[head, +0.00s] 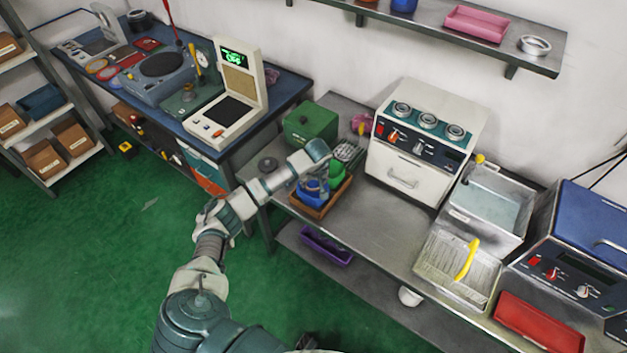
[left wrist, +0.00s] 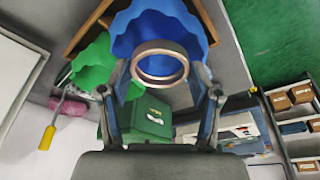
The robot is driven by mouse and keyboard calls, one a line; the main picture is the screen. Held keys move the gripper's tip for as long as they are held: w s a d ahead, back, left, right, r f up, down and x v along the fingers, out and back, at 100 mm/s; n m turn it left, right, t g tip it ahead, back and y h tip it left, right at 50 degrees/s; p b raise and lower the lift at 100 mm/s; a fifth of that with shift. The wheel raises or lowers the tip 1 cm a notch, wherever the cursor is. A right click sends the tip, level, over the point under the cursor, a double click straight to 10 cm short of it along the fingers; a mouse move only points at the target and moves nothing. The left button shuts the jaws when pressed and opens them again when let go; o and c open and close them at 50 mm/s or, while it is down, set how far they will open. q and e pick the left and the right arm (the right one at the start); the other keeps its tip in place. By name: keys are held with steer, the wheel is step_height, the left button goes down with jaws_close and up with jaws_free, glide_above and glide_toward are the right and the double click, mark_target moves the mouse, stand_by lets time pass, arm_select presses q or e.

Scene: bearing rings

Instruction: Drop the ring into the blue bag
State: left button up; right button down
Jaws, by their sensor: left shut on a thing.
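My left gripper (head: 318,168) is over the wooden tray (head: 322,213) on the steel bench. In the left wrist view the gripper (left wrist: 160,88) is shut on a metal bearing ring (left wrist: 160,81), held between its fingers. The blue bag (head: 308,190), with a wavy open rim, stands in the tray. In the left wrist view the blue bag (left wrist: 180,22) lies behind the ring, which overlaps its opening. A green bag (head: 337,172) is beside it and also shows in the left wrist view (left wrist: 92,62). The ring is hidden in the head view. My right gripper is not in view.
A green box (head: 311,125) stands behind the tray. A white machine (head: 415,145) with several rings on top is to the right. Bench surface between tray and basket is clear.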

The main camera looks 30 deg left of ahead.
arm_select(q)
steer(key=shift+a+f, duration=0.1)
steer(key=shift+a, duration=0.3)
steer(key=shift+d, duration=0.45)
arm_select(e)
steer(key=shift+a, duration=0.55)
arm_select(q)
steer(key=shift+f, duration=0.1)
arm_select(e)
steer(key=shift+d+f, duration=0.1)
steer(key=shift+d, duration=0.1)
arm_select(q)
steer(key=shift+a+f, duration=0.1)
steer(key=shift+f, duration=0.05)
steer(key=shift+d, duration=0.2)
steer(key=o, duration=1.2)
steer(key=shift+a, duration=0.1)
